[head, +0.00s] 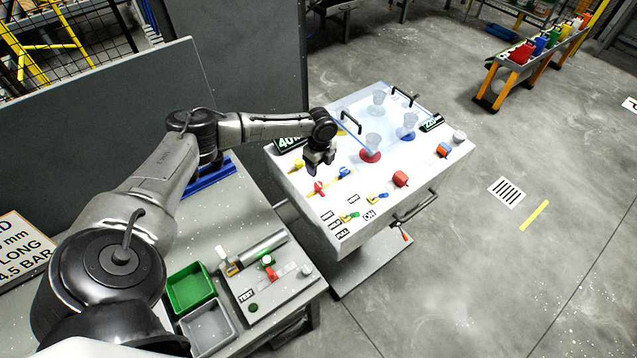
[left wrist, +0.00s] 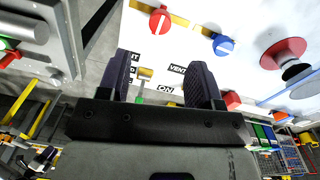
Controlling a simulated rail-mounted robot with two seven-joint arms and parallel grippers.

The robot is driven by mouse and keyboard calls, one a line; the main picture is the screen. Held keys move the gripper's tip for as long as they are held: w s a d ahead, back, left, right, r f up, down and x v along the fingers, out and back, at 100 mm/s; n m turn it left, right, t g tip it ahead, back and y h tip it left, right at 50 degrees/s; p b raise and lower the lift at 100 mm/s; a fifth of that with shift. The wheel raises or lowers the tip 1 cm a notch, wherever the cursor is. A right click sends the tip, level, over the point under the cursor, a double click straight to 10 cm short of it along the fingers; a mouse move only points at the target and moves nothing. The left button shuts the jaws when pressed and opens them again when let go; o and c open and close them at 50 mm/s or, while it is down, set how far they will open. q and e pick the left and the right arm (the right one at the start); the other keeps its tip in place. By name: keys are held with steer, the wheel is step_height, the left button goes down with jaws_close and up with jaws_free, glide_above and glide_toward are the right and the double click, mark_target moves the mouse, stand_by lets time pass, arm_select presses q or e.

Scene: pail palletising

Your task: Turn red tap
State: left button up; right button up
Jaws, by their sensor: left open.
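The red tap (head: 319,187) is a round red knob with a white bar, on the left part of the white cart top. In the left wrist view the red tap (left wrist: 160,21) lies at the top, beyond the fingertips. The blue tap (head: 344,172) is close by on its right, and also shows in the left wrist view (left wrist: 223,45). My left gripper (head: 318,168) hangs above the cart, just behind the red tap in the head view. Its fingers stand apart with nothing between them in the left wrist view (left wrist: 163,65). My right gripper is in neither view.
The cart (head: 340,210) also carries a red block (head: 401,179), small labelled valves and a clear cover (head: 385,110) with black handles. A bench at left holds a green bin (head: 190,288), a grey bin (head: 208,328) and a test plate (head: 256,300).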

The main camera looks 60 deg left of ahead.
mark_target(319, 184)
arm_select(q)
step_height(319, 184, down, 10)
steer(key=shift+s+r, duration=0.15)
steer(key=shift+r, duration=0.05)
stand_by(0.4)
steer(key=c, duration=0.9)
